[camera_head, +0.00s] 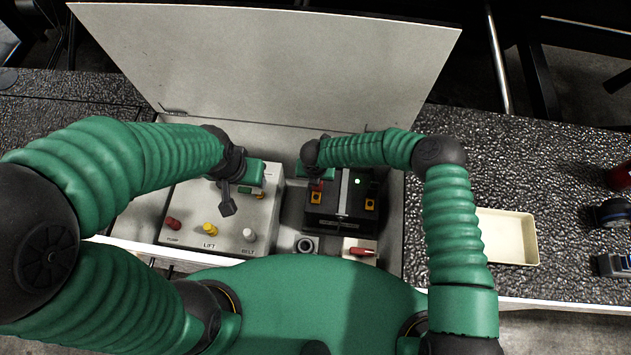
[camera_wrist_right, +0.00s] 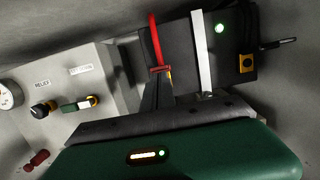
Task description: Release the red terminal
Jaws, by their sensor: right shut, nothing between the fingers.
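The battery is a black box (camera_head: 345,209) with a white strap and a lit green light, standing in the open compartment; it also shows in the right wrist view (camera_wrist_right: 236,50). The red terminal (camera_wrist_right: 160,69), with a red cable rising from it, is at the battery's near-left part in the right wrist view. My right gripper (camera_wrist_right: 158,88) is shut and empty, its fingertips right at the terminal; I cannot tell whether they touch it. My right gripper (camera_head: 317,180) partly covers the terminal in the head view. My left gripper (camera_head: 227,206) hangs over the control panel; its finger gap is unclear.
The control panel (camera_head: 190,222) with red, yellow and white knobs lies left of the battery. A red switch (camera_head: 361,251) sits in front of the battery. The raised lid (camera_head: 270,60) stands behind. A cream tray (camera_head: 507,238) is at the right.

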